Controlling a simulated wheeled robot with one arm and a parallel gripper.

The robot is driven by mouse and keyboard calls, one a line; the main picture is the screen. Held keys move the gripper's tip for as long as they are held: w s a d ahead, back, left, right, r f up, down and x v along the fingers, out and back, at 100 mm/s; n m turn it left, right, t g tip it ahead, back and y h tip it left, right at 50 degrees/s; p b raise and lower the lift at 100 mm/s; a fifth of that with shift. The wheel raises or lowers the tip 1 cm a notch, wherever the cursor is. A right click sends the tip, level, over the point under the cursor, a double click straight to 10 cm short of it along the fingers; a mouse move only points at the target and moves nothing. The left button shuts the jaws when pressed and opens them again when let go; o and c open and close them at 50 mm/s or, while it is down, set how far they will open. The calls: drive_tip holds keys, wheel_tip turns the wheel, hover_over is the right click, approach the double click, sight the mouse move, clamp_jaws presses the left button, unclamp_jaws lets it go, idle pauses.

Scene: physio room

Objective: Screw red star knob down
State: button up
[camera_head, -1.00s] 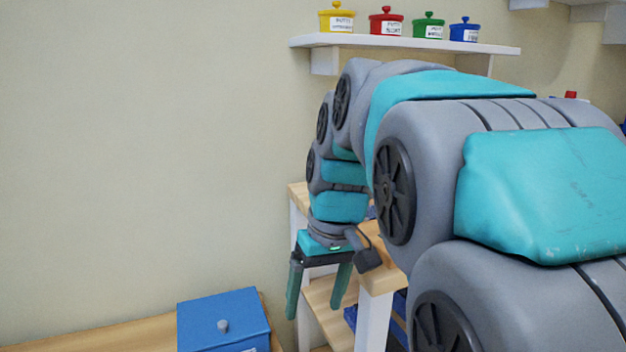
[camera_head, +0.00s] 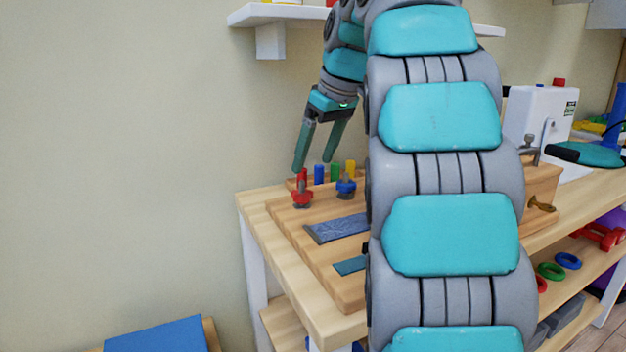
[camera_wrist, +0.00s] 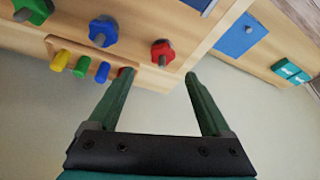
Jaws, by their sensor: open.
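The red star knob (camera_head: 302,201) sits on an upright grey bolt near the left end of a wooden board (camera_head: 345,287) on the bench. In the wrist view the red star knob (camera_wrist: 162,48) lies just beyond the gap between my fingertips, with the bolt end showing. My gripper (camera_head: 314,164) is open and empty, pointing down above the knob and apart from it. Both fingers of my gripper (camera_wrist: 159,75) show in the wrist view. A blue star knob (camera_head: 346,188) stands to the right of the red one.
Close behind the knobs stand blue (camera_head: 319,174), green (camera_head: 335,172) and yellow (camera_head: 350,169) pegs; a red peg (camera_wrist: 125,72) is partly hidden by a finger. A green knob (camera_wrist: 36,9) is beyond the blue one. A wall shelf (camera_head: 290,17) hangs above. Bare wall is left.

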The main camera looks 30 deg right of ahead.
sight(302, 192)
drive_tip(key=b+x, duration=0.2)
drive_tip(key=shift+a+f, duration=0.1)
drive_tip(key=shift+f, duration=0.3)
drive_tip(key=shift+x, duration=2.4)
drive_tip(key=shift+a, duration=0.1)
drive_tip(key=shift+c, duration=0.4)
clamp_jaws()
